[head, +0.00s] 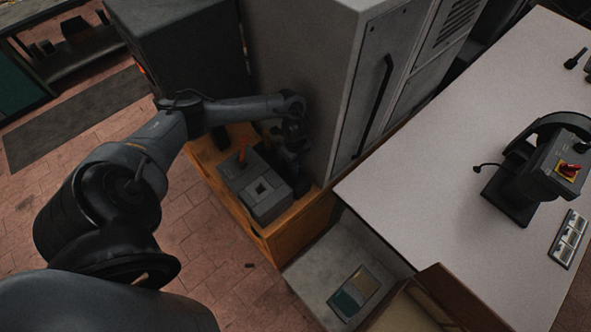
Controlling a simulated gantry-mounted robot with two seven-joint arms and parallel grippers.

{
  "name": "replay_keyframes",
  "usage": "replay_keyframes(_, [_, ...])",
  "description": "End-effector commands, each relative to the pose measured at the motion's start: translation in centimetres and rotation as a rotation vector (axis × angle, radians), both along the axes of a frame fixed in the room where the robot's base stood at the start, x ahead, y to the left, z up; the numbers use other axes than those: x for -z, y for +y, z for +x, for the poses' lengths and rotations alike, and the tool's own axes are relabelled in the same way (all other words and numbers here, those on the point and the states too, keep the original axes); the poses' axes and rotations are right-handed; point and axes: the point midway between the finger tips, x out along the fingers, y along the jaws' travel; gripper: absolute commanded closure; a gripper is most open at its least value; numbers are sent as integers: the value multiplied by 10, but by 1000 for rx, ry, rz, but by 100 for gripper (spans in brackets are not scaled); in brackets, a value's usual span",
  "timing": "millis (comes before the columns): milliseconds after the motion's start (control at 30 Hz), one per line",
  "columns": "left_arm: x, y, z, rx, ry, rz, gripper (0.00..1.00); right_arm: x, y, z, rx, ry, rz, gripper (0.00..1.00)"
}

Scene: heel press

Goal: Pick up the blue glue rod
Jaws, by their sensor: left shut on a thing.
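My left gripper (297,178) is low beside the grey cabinet, just right of a grey box-shaped unit (266,203) on a wooden stand. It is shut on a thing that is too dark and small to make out. I cannot pick out the blue glue rod for certain. My right gripper is not in view.
The tall grey cabinet (302,75) stands close behind and right of the gripper. The wooden stand (285,240) has little free top. A white table (440,160) with a dark machine (530,180) is at right. An open cardboard box (410,310) is at the bottom.

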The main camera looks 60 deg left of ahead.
Motion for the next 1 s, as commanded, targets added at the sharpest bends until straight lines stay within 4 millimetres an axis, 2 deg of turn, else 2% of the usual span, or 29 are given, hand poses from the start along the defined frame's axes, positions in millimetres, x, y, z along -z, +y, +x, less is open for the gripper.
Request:
replay_keyframes(467, [-6, 0, 1, 0, -2, 0, 100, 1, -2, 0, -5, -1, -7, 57])
replay_keyframes(567, [-16, 0, 1, 1, -3, 0, 100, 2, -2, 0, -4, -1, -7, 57])
replay_keyframes(933, [-78, 1, 1, 2, -4, 1, 100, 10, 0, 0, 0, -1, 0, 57])
replay_keyframes(1000, [-92, 1, 1, 1, -4, 2, 100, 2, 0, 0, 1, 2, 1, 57])
